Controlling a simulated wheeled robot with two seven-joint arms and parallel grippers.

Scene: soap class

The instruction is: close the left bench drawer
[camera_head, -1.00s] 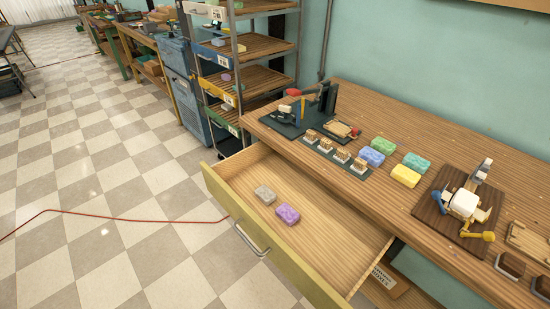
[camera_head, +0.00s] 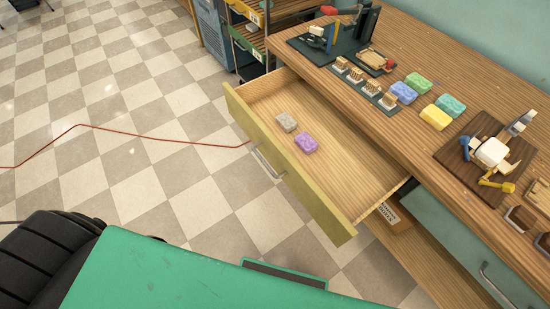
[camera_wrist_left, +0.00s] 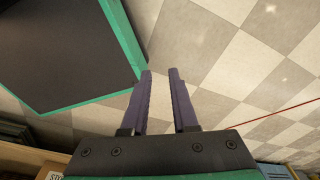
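The left bench drawer (camera_head: 365,178) is pulled out from under the wooden bench in the head view. Its yellow-green front (camera_head: 290,168) carries a metal bar handle (camera_head: 267,161). A grey soap bar (camera_head: 287,121) and a purple soap bar (camera_head: 306,143) lie inside it. My left gripper (camera_wrist_left: 161,75) shows in the left wrist view, with its two dark fingers apart and nothing between them, over the tiled floor. It does not show in the head view, so its distance from the handle is hidden. My right gripper is in neither view.
The bench top (camera_head: 405,125) holds blue, green, yellow and teal soaps, a soap stamp row and tools. A second, shut teal drawer (camera_head: 470,255) is at right. A red cable (camera_head: 160,138) crosses the floor. A shelf rack (camera_head: 262,45) stands beyond the drawer.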

